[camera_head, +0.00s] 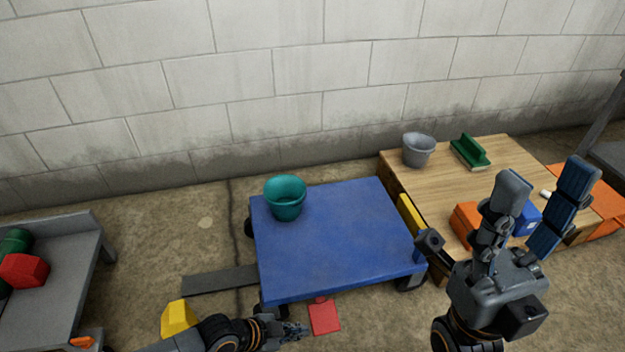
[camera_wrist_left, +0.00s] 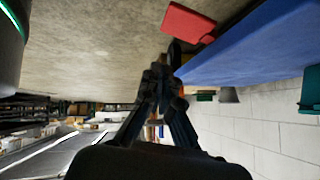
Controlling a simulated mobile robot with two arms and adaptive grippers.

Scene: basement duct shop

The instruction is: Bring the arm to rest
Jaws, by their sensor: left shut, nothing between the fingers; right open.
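My left gripper (camera_head: 292,330) is low at the bottom of the head view, in front of the blue platform's near edge. It is shut with nothing in it, and its closed fingers (camera_wrist_left: 166,85) point forward in the left wrist view. My left arm comes in from the bottom left and lies nearly level. My right gripper (camera_head: 545,205) is at the right of the head view, raised with its fingers pointing up and spread apart. It is open and empty, in front of the wooden table. The rest of my right arm is mostly out of frame.
A blue platform cart (camera_head: 340,245) holds a teal bucket (camera_head: 286,203). A red object (camera_head: 324,316) and a yellow one (camera_head: 178,318) lie on the floor. A wooden table (camera_head: 450,185) bears a grey bucket (camera_head: 418,152) and a green block (camera_head: 470,152). A grey bench (camera_head: 75,260) stands left.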

